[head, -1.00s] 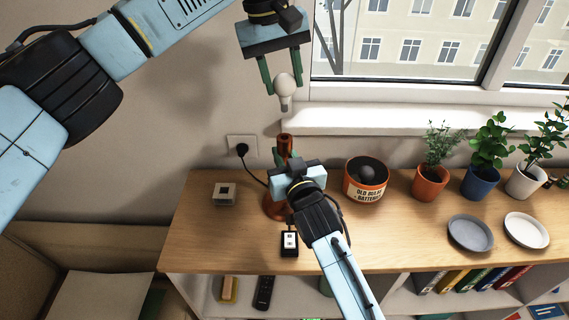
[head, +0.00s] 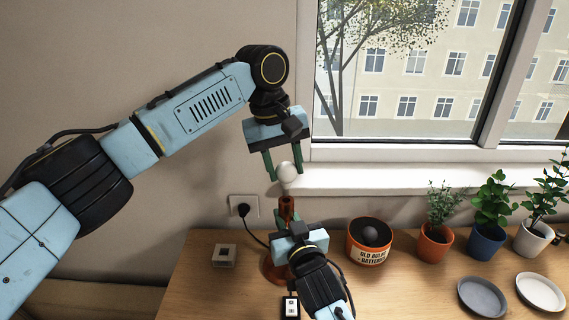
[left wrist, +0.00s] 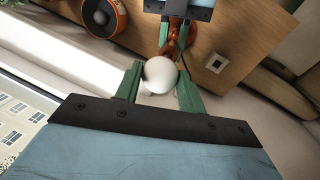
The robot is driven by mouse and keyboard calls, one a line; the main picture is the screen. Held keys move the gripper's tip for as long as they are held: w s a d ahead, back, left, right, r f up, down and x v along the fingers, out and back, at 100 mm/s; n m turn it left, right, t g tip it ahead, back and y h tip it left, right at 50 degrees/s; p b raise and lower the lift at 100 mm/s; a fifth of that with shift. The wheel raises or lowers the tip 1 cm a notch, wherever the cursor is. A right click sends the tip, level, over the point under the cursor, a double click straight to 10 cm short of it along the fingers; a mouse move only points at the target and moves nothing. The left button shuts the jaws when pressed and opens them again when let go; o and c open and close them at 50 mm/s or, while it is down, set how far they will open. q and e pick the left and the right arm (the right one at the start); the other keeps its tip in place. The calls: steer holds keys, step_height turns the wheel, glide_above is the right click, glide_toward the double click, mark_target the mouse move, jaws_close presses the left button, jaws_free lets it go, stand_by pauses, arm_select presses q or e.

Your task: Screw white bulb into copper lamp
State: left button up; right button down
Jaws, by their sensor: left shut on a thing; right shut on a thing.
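The white bulb (head: 287,172) is upright, base down, between the fingers of my left gripper (head: 284,170), which is shut on it. In the left wrist view the bulb (left wrist: 160,75) sits between the green fingertips. The copper lamp (head: 286,204) stands on the wooden top, its open socket pointing up and its round base (head: 271,271) partly hidden by my right arm. My right gripper (head: 286,220) is shut on the lamp's stem below the socket.
An orange-and-black pot (head: 368,253) labelled for old bulbs and batteries stands right of the lamp. Potted plants (head: 436,240) and two plates (head: 483,296) are further right. A small square box (head: 224,256) lies left. A cord runs to the wall outlet (head: 243,208).

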arm_select(q)
steer(key=shift+x, duration=0.9)
steer(key=shift+a+f, duration=0.15)
steer(key=shift+f, duration=0.4)
steer(key=m, duration=0.3)
steer(key=shift+m+g, duration=0.3)
steer(key=shift+g, duration=0.1)
steer(key=m, duration=0.4)
steer(key=shift+w+m+g+y, duration=0.1)
steer(key=shift+m+g+y, duration=0.2)
steer(key=shift+m+g, duration=0.1)
steer(key=m, duration=0.4)
steer(key=shift+g, duration=0.3)
steer(key=m, duration=0.2)
steer(key=shift+w+r+m+y, duration=0.2)
steer(key=shift+m+y, duration=0.2)
steer(key=shift+f+m, duration=0.15)
steer(key=shift+m, duration=0.75)
